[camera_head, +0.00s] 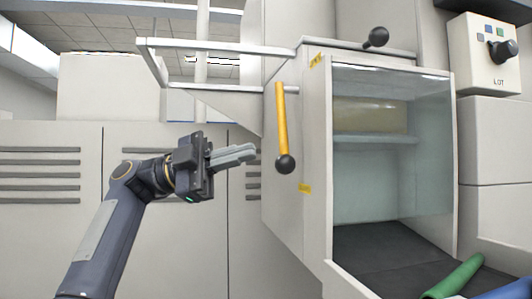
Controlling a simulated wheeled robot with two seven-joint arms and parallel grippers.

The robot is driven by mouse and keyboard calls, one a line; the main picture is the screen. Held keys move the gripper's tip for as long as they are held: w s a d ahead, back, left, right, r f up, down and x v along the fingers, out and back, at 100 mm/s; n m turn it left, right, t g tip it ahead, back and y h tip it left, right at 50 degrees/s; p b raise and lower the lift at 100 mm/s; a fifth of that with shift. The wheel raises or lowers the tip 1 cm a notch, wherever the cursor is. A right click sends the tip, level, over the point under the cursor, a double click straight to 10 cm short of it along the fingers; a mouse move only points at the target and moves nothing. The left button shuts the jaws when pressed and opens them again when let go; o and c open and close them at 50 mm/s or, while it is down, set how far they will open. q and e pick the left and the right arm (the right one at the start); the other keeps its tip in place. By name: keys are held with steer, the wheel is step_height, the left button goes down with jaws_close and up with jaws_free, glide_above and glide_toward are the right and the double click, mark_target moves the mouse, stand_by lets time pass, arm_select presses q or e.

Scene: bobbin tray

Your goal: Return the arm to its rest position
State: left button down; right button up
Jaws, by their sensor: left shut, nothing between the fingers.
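My left gripper (249,153) is in the middle of the head view, on my dark blue-grey arm that comes up from the lower left. Its light grey fingers are together and point right. They hold nothing. The fingertips are close to the left of a yellow lever with a black ball end (282,125), with a small gap between them in the picture. My right gripper is not in view.
An open cabinet (315,170) with an inner shelf (372,139) stands right of my gripper. A green cylinder (455,277) and a blue one (512,290) lie low at right. A knob panel (484,55) is at upper right. Louvred grey panels (40,220) stand behind my arm.

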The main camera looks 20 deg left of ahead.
arm_select(q)
steer(key=w+v, duration=0.1)
steer(key=v, duration=0.3)
steer(key=s+d+f+n+t+y, duration=0.1)
steer(key=d+f+n+t+y, duration=0.1)
steer(key=d+f+n+y, duration=0.45)
steer(key=s+d+f+n+t+y, duration=0.15)
steer(key=d+f+n, duration=0.25)
steer(key=f+n, duration=0.55)
steer(key=s+a+f+n+y, duration=0.1)
steer(key=s+f+n+y, duration=0.2)
steer(key=s+f, duration=0.3)
steer(key=s+a+f+n+y+p, duration=0.1)
steer(key=s+f+n, duration=0.5)
steer(key=f, duration=1.1)
steer(key=s+a+f+n+g+y+p, duration=0.1)
steer(key=s+f+n+y, duration=0.4)
steer(key=f, duration=0.6)
steer(key=shift+s+a+f, duration=0.3)
steer(key=shift+s+a, duration=0.35)
steer(key=shift+a, duration=0.2)
stand_by(1.8)
